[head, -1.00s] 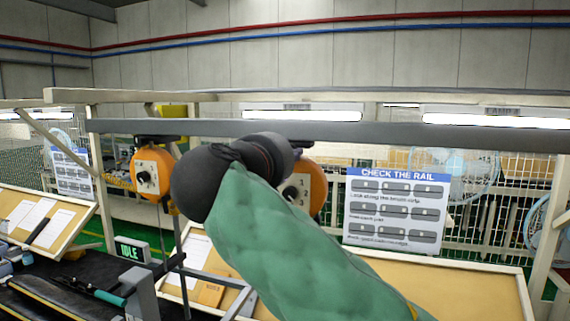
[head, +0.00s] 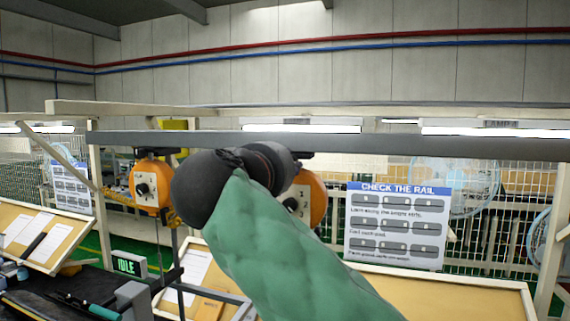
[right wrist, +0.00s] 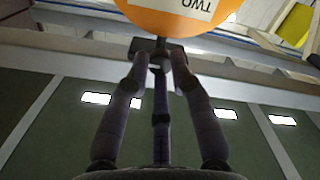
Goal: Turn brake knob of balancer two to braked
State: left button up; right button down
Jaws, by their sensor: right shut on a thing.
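Two orange balancers hang from the grey rail in the head view. The left balancer (head: 151,184) shows a pale plate with a dark knob. The right balancer (head: 318,196) is partly hidden behind my right arm. In the right wrist view an orange balancer (right wrist: 140,12) with a plate marked TWO, seen upside down, is just above my right gripper (right wrist: 158,62). The knob's setting cannot be read. My left gripper is not in view.
The grey rail (head: 400,147) runs across above the balancers. A CHECK THE RAIL sign (head: 397,222) hangs at the right, before a mesh fence and a blue fan (head: 468,186). An IDLE display (head: 129,264) stands on the dark bench at lower left.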

jog(key=c, duration=1.1)
grip_release()
jog(key=shift+w, duration=0.15)
jog(key=v, duration=1.2)
jog(key=shift+f, duration=0.1)
